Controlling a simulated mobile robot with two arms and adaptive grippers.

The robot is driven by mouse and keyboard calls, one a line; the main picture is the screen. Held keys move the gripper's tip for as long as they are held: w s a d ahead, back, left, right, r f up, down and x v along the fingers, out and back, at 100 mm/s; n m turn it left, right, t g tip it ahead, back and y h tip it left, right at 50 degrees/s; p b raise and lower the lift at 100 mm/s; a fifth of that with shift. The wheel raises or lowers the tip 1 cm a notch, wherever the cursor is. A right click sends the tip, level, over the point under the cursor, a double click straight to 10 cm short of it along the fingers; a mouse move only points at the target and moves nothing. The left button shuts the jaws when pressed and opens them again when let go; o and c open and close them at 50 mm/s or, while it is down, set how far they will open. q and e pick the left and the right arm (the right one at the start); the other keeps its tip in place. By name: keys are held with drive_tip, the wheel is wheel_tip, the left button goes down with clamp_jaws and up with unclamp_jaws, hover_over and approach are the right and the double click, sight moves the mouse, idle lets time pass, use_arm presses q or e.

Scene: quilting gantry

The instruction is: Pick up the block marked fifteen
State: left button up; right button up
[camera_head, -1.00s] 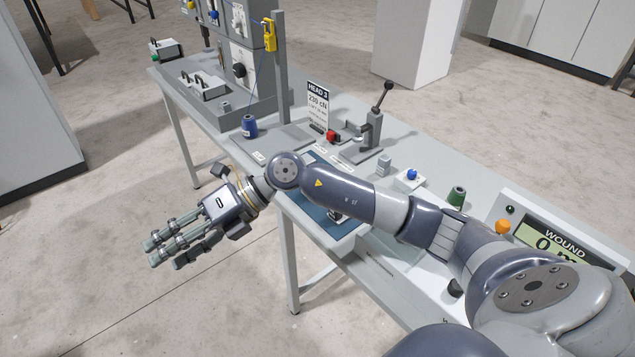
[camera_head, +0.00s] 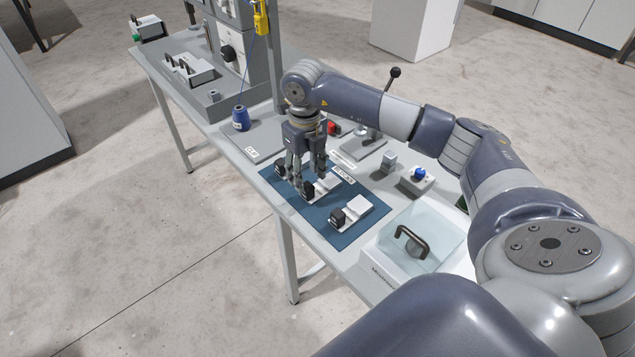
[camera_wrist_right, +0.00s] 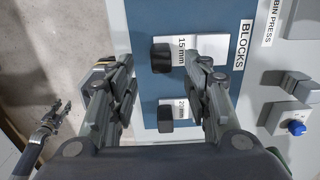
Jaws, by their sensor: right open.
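The block marked 15 mm, with a black end (camera_wrist_right: 163,57) and a white labelled part (camera_wrist_right: 205,48), lies on a blue mat (camera_wrist_right: 145,15). In the head view I take it as the middle block (camera_head: 307,191). My right gripper (camera_head: 308,175) is open, fingers pointing down above the mat and partly covering the blocks behind. In the right wrist view its fingers (camera_wrist_right: 161,72) stand apart on either side of the 15 mm block, which is not held. My left gripper (camera_wrist_right: 47,128) shows small at lower left of that view; its state is unclear.
The 20 mm block (camera_wrist_right: 165,118) lies beside it, nearer the clear-lidded box (camera_head: 415,240). A third block (camera_head: 280,170) lies on the mat's far side. A blue-button box (camera_head: 416,181), a small grey block (camera_head: 388,160) and a blue spool (camera_head: 240,118) stand around the mat.

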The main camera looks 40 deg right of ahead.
sight(307, 186)
drive_tip(key=shift+w+d+f, duration=0.15)
drive_tip(key=shift+f, duration=0.6)
wheel_tip(307, 186, down, 4)
drive_tip(key=p, duration=0.2)
drive_tip(key=shift+p, duration=0.3)
drive_tip(key=shift+f, duration=0.45)
drive_tip(key=shift+r, duration=0.1)
clamp_jaws()
